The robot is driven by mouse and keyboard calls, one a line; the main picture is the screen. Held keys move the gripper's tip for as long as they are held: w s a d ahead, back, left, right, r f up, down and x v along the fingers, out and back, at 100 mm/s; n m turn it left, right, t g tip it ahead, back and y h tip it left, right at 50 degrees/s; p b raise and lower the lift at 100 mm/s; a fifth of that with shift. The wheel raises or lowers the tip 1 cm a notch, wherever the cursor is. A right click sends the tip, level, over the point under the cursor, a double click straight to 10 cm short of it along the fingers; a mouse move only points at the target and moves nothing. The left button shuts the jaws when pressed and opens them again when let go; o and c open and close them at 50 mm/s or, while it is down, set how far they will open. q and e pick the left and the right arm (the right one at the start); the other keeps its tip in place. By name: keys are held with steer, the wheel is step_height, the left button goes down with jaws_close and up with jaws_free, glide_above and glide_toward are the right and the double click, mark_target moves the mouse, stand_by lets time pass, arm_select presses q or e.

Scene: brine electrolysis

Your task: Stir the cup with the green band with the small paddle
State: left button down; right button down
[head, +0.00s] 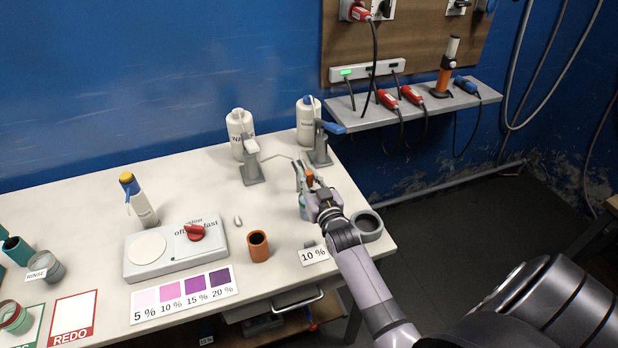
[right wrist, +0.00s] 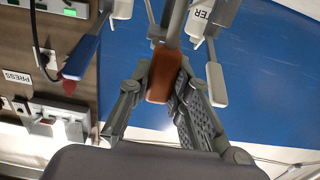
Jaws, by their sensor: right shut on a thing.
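My right gripper (head: 312,184) is over the right part of the table, shut on the orange-brown handle (head: 309,177) of what looks like the small paddle. In the right wrist view the handle (right wrist: 163,75) is between the two fingers (right wrist: 160,95). A cup with a blue-green side (head: 303,208) stands just below the gripper, partly hidden by it; its band is hard to make out. I cannot tell whether the paddle's lower end is inside this cup. My left gripper is not in view.
A grey ring-shaped holder (head: 368,224) and a "10 %" card (head: 314,256) are beside my right arm. Two dispenser stands (head: 252,170) (head: 320,150) with white bottles are behind.

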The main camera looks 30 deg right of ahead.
steer(key=shift+s, duration=0.1)
steer(key=shift+r, duration=0.2)
step_height(320, 180, up, 2)
steer(key=shift+d+r+p, duration=0.1)
steer(key=shift+p, duration=1.1)
step_height(320, 180, up, 6)
steer(key=p, duration=0.5)
steer(key=shift+r+p, duration=0.55)
steer(key=shift+r, duration=0.65)
